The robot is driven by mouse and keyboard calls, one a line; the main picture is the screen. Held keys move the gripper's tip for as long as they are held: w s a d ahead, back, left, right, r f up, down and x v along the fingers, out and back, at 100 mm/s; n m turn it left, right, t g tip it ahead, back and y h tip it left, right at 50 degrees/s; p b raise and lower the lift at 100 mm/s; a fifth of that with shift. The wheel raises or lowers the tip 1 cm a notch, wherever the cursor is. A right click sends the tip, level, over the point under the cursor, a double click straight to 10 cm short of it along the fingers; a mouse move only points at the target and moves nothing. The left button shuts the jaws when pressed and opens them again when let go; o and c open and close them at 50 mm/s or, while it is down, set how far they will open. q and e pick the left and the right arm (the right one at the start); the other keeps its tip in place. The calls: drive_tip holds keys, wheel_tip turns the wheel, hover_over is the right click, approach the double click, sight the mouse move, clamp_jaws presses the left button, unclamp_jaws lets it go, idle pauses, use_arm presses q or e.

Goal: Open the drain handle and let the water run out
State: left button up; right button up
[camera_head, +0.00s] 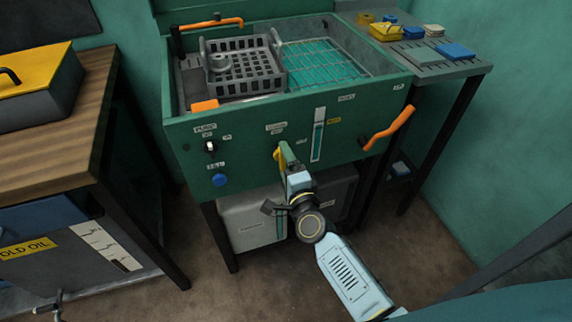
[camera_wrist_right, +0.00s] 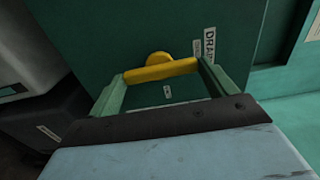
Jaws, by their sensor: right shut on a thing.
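The yellow drain handle (camera_head: 278,159) sits low on the front of the green wash basin (camera_head: 240,178), below a small label. My right gripper (camera_head: 284,152) reaches up to it from the front and is shut on it. In the right wrist view, the yellow handle (camera_wrist_right: 160,69) and its round hub show between the two green fingers, beside a DRAIN label (camera_wrist_right: 209,45). Teal water (camera_head: 325,60) lies under a wire grate in the basin. A sight tube (camera_head: 318,135) on the front shows teal liquid. My left gripper is not in view.
A grey tank (camera_head: 250,222) stands under the basin. An orange lever (camera_head: 390,128) sticks out at the front right. A blue knob (camera_head: 220,180) and a switch are on the front left. A wooden bench (camera_head: 60,125) stands left, a side table (camera_head: 450,70) right.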

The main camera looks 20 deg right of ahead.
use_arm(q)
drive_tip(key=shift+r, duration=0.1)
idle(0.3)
use_arm(e)
drive_tip(key=o, duration=0.7)
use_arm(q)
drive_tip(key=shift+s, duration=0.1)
use_arm(e)
drive_tip(key=shift+o, duration=0.8)
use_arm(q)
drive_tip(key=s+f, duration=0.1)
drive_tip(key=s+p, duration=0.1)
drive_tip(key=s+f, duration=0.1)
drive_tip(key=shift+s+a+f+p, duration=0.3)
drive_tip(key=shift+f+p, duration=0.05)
use_arm(e)
drive_tip(key=s, duration=1.3)
drive_tip(key=shift+s+d, duration=0.2)
drive_tip(key=shift+d, duration=0.05)
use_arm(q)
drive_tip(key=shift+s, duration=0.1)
